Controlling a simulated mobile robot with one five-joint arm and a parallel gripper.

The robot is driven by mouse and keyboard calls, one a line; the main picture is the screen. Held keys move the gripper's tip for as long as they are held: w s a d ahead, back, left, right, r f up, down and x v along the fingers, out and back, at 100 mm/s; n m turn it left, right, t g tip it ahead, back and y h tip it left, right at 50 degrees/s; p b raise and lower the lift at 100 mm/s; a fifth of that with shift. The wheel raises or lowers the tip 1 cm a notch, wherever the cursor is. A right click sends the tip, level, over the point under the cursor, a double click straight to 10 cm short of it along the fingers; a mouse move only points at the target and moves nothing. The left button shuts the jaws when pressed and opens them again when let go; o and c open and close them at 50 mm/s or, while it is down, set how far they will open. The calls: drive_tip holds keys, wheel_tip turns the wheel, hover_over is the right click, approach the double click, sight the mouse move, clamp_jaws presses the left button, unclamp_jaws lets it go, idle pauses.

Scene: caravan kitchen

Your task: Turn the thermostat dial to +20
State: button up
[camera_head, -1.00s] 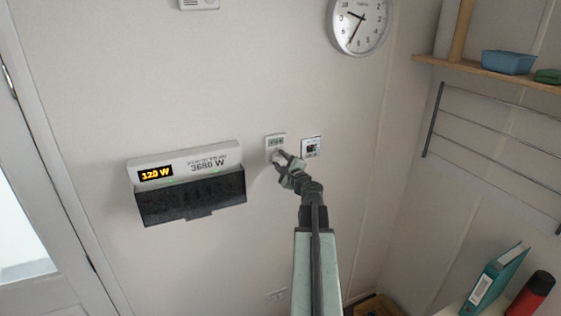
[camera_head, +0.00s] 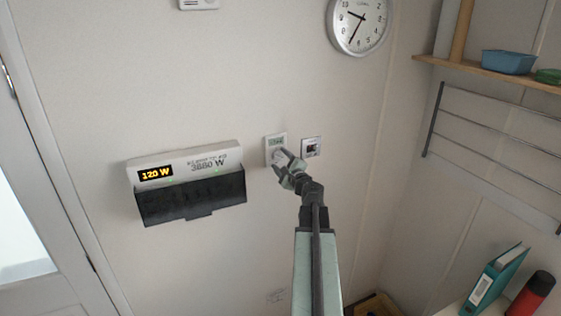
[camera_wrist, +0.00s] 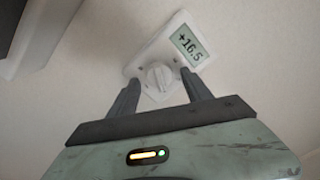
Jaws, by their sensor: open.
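The thermostat is a small white wall plate (camera_head: 269,150) with a grey display (camera_head: 276,142); it also shows in the wrist view (camera_wrist: 150,55). In the wrist view its display (camera_wrist: 190,45) reads +16.5. The round white dial (camera_wrist: 158,77) with a raised grip bar sits below the display. My gripper (camera_wrist: 160,88) is open, with one finger on each side of the dial; I cannot tell whether they touch it. In the head view my gripper (camera_head: 279,163) is at the thermostat's lower part and hides the dial there.
A second small wall panel (camera_head: 311,147) is just right of the thermostat. A white power unit (camera_head: 220,154) with a dark lower part (camera_head: 192,199) is on the left. A clock (camera_head: 359,22) hangs above, and a shelf (camera_head: 500,75) is at the upper right.

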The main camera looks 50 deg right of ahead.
drive_tip(key=v, duration=0.7)
drive_tip(key=shift+s, duration=0.2)
